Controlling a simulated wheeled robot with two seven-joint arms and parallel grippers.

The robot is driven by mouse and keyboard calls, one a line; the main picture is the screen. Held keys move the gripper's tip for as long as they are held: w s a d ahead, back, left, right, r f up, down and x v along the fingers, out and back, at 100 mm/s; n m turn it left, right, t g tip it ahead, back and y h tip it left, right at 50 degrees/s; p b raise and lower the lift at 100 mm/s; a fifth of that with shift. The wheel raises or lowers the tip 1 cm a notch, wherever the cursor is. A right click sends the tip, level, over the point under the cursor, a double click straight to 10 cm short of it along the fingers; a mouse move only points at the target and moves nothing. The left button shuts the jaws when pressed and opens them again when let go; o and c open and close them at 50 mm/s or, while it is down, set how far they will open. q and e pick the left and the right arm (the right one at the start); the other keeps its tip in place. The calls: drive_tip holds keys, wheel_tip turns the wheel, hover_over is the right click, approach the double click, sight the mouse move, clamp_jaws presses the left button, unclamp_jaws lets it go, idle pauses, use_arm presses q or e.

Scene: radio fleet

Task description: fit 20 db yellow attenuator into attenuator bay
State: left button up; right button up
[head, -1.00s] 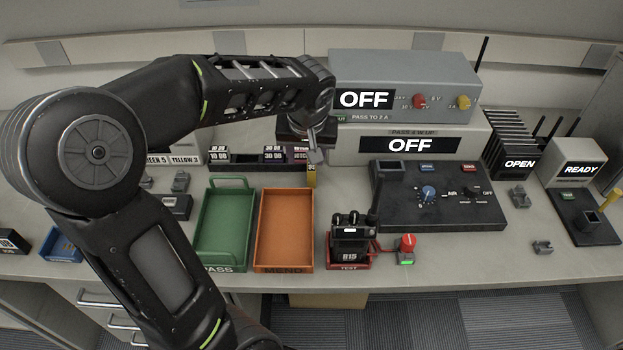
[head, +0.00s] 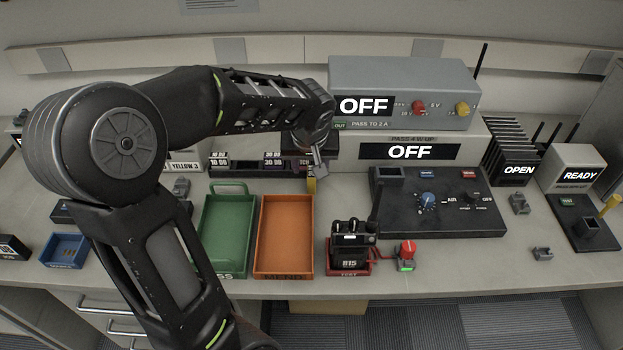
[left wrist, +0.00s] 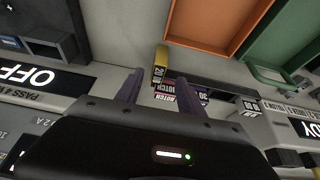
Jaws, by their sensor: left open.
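The yellow attenuator (head: 311,186) is a small upright yellow block behind the orange tray in the head view. It also shows in the left wrist view (left wrist: 160,62), with a dark label on one side. It is by the end of the attenuator rack (head: 246,158); I cannot tell whether it touches it. My left gripper (head: 319,168) is just above it in the head view. Its fingers (left wrist: 158,84) are open in the left wrist view, with the yellow block in line with the gap. A dark square socket (head: 390,173) on the black panel may be the attenuator bay. My right gripper is out of view.
The green tray (head: 206,235) and orange tray (head: 262,235) stand in front. A radio (head: 350,245) stands right of them, beside a red-topped button (head: 407,250). Grey units marked OFF (head: 440,90) stand behind the black panel (head: 450,222). A narrow strip of bench is bare left of that panel.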

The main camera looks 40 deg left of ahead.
sight(311, 172)
use_arm(q)
drive_tip(key=x, duration=0.5)
drive_tip(key=shift+w+d+f+p, duration=0.1)
drive_tip(key=shift+w+p, duration=0.05)
drive_tip(key=shift+p, duration=0.2)
drive_tip(key=shift+c, duration=0.2)
clamp_jaws()
idle(0.5)
